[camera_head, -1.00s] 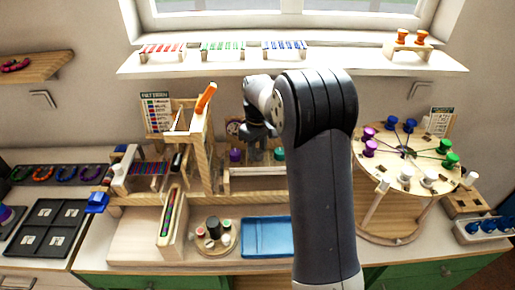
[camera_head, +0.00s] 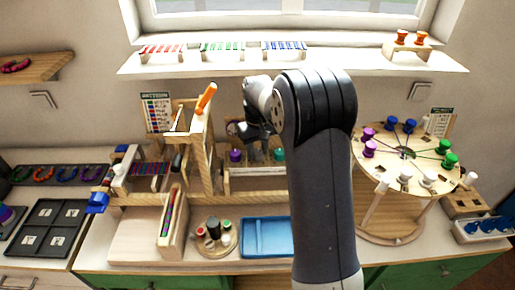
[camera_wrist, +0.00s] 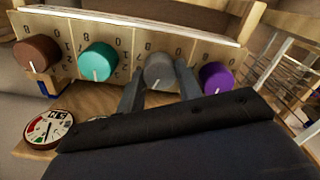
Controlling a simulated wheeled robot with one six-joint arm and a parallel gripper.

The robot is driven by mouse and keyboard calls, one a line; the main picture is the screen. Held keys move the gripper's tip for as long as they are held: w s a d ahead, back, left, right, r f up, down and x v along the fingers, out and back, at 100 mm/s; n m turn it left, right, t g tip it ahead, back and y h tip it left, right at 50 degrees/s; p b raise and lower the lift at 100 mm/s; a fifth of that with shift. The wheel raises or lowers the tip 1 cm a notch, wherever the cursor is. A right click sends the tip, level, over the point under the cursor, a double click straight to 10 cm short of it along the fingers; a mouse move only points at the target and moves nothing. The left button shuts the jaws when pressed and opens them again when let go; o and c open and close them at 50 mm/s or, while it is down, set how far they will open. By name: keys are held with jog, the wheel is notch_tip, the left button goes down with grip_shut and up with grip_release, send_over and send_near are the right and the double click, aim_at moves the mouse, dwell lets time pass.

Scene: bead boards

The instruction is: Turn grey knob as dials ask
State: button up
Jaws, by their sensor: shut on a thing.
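The grey knob (camera_wrist: 160,70) is on a wooden panel (camera_wrist: 135,45) with printed numbers, in the wrist view. My gripper (camera_wrist: 160,84) has one finger on each side of it and is shut on it; its white pointer mark faces the lower edge of the picture. A round dial (camera_wrist: 47,128) with a needle and coloured bands lies at lower left; a second dial beside it is mostly hidden by my gripper. In the head view my gripper (camera_head: 252,131) is at the back of the bench, and the grey knob cannot be made out clearly.
Beside the grey knob are a teal knob (camera_wrist: 97,61), a brown knob (camera_wrist: 37,53) and a close purple knob (camera_wrist: 215,77). A wooden frame with an orange handle (camera_head: 206,97) stands left of my gripper. A round peg table (camera_head: 405,153) stands right.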

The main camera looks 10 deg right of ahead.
aim_at(257, 151)
jog(key=shift+m, duration=1.6)
jog(key=o, duration=1)
jog(key=shift+c, duration=0.2)
jog(key=shift+r, duration=0.1)
notch_tip(257, 151, up, 11)
jog(key=b, duration=0.1)
jog(key=shift+f, duration=0.2)
